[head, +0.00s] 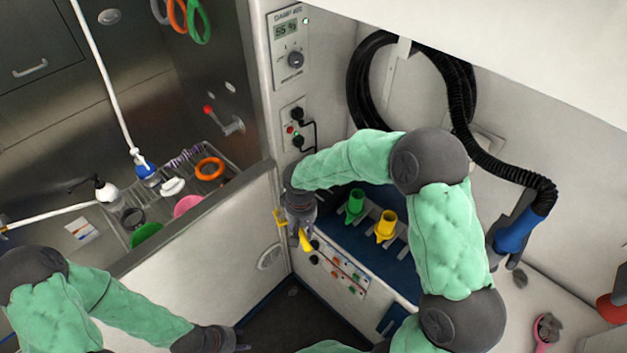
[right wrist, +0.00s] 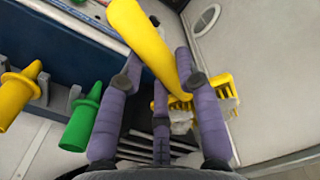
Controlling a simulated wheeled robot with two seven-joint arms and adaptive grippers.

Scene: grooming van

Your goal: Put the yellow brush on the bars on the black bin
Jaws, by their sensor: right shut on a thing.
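The yellow brush (right wrist: 152,42) is in my right gripper (right wrist: 163,85), which is shut on it. In the right wrist view its long handle slants to the upper left and its yellow head is at the lower right. In the head view only small parts of the brush (head: 305,240) show around my right gripper (head: 301,222), above the corner by the blue panel. Dark and pale bars (right wrist: 147,140) show below the gripper, partly hidden by its fingers; I cannot tell if they belong to the black bin. My left gripper (head: 236,340) is low at the bottom edge, its jaws unclear.
A green nozzle (head: 355,205) and a yellow nozzle (head: 386,226) stand on the blue panel beside my right arm. A white half wall (head: 190,270) separates the tub at left, with its wire rack. A black hose (head: 490,155) hangs at right.

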